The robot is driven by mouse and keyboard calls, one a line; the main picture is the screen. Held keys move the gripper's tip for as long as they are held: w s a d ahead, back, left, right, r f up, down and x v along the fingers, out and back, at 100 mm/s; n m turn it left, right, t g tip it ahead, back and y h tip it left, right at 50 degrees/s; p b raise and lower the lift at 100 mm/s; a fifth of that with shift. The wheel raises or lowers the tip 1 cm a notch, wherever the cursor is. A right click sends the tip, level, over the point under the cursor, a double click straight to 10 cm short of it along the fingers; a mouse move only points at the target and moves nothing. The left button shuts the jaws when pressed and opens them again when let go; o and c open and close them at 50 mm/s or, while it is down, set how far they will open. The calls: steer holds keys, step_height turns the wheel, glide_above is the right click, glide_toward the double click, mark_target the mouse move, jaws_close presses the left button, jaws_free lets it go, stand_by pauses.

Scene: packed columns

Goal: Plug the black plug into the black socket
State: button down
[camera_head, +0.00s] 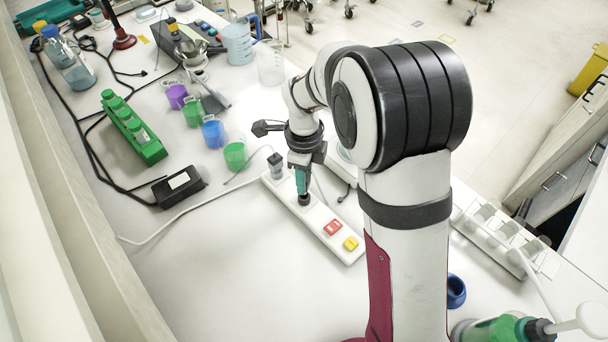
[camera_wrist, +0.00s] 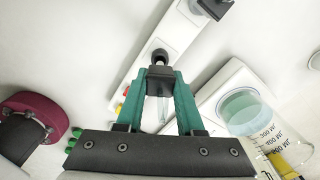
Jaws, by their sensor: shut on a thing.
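My gripper (camera_head: 302,183), with teal fingers, is shut on the black plug (camera_head: 304,199) and points down at the white power strip (camera_head: 317,220). In the wrist view the fingertips (camera_wrist: 160,82) close on the black plug (camera_wrist: 160,72) from both sides. A dark round end shows just beyond it, over the white strip (camera_wrist: 180,30). The plug is at the strip's middle; I cannot tell whether it is seated or just above. The black socket is hidden or not distinguishable beneath the plug.
A grey plug (camera_head: 276,162) stands in the strip's far end. A red switch (camera_head: 332,228) and a yellow switch (camera_head: 350,243) are at the near end. Coloured cups, including a green one (camera_head: 235,155), stand left. A black box (camera_head: 179,186) lies further left. The table in front is clear.

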steer(key=shift+f, duration=1.65)
steer(key=shift+c, duration=2.3)
jaws_free()
step_height(320, 180, up, 16)
steer(key=shift+f, duration=0.15)
steer(key=s+d+n+y, duration=0.1)
steer(key=s+d+n, duration=0.3)
steer(key=s+n, duration=0.3)
steer(key=s+d+n, duration=0.4)
steer(key=s+n, duration=0.4)
steer(key=s, duration=1)
steer(key=shift+d+f+y, duration=0.15)
steer(key=shift+f+y, duration=0.25)
steer(key=shift+f, duration=0.05)
